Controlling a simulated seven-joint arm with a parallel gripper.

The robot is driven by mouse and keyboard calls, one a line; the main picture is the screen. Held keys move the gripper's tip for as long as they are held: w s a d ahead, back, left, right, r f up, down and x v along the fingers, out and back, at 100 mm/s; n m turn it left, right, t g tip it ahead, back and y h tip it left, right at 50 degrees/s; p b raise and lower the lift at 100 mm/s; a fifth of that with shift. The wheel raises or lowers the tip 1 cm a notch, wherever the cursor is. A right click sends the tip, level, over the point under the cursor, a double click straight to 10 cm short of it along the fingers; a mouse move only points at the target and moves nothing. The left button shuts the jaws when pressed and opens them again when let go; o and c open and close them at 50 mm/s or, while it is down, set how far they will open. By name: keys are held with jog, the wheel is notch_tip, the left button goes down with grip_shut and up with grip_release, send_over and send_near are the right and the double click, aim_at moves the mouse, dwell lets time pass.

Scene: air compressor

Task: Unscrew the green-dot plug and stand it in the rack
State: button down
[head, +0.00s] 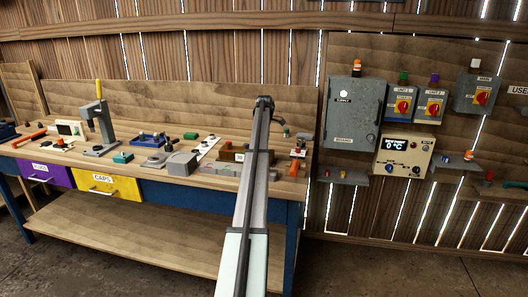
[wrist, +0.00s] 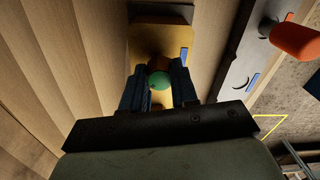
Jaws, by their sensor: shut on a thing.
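In the wrist view, the green-dot plug (wrist: 159,80) shows as a round green top on an orange-brown body. My gripper (wrist: 157,92) is shut on it, with one dark finger on each side. Below the plug is a tan block (wrist: 145,36) with a small blue label. I cannot tell whether the plug is still threaded in the block or lifted clear. In the head view, my arm covers the middle right of the bench and hides the gripper and plug. I cannot clearly pick out the rack.
An orange-red cylinder (wrist: 294,41) stands by a grey plate (wrist: 235,62) near the bench's edge. The wooden bench (head: 70,158) carries several tools and fixtures left of my arm. A grey cabinet (head: 352,115) and switch boxes hang on the right wall.

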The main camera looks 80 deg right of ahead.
jog(key=shift+r, duration=2.2)
jog(key=w+a, duration=1.3)
jog(key=a, duration=0.1)
jog(key=shift+w+f, duration=0.15)
jog(key=shift+f, duration=1.6)
jog(key=shift+w+f, duration=0.1)
jog(key=shift+f, duration=1.6)
jog(key=shift+f, duration=0.4)
jog(key=c, duration=0.8)
grip_release()
